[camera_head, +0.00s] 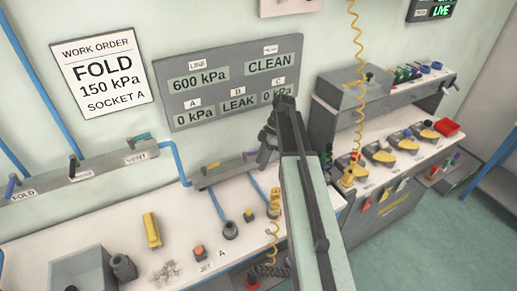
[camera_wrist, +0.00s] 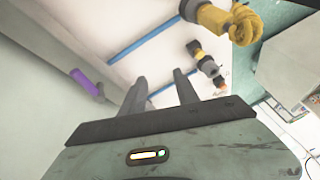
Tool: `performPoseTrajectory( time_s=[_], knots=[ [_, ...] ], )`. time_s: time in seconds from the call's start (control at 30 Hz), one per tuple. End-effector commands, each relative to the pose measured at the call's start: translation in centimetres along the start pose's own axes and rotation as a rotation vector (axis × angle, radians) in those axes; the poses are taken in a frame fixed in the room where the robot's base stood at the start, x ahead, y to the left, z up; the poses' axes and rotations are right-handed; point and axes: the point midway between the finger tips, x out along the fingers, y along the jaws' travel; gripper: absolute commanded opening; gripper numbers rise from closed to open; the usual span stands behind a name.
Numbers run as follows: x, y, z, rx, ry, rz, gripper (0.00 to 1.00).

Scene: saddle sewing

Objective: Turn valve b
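I cannot read a label for valve b.
A wall panel (camera_head: 235,79) reads LEAK under B and 0 kPa under A and C. Another manifold (camera_head: 85,173) with handles is at left. The white bench (camera_head: 110,237) holds a yellow object (camera_head: 152,230) and sockets. A second bench (camera_head: 385,160) stands at right. Blue pipes run below the manifolds.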

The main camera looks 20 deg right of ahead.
Motion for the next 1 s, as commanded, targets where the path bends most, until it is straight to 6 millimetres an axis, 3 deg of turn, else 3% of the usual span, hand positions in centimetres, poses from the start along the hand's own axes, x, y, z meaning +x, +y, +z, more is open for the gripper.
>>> performPoseTrajectory(
  time_s=[0.03,0.2,0.5,0.63,0.77,1.0],
  knots=[
    [0.1,-1.4,-0.1,0.001,0.000,0.000,0.37],
    [0.3,-3.2,0.0,0.001,0.000,0.000,0.37],
    [0.4,-3.3,0.0,0.001,0.000,0.000,0.37],
    [1.0,-3.7,-0.5,0.041,-0.014,0.002,0.04],
    [4.1,-5.2,-2.7,0.281,-0.088,0.032,0.00],
    [10.4,-9.3,-7.3,0.958,-0.214,0.251,0.00]
  ],
)
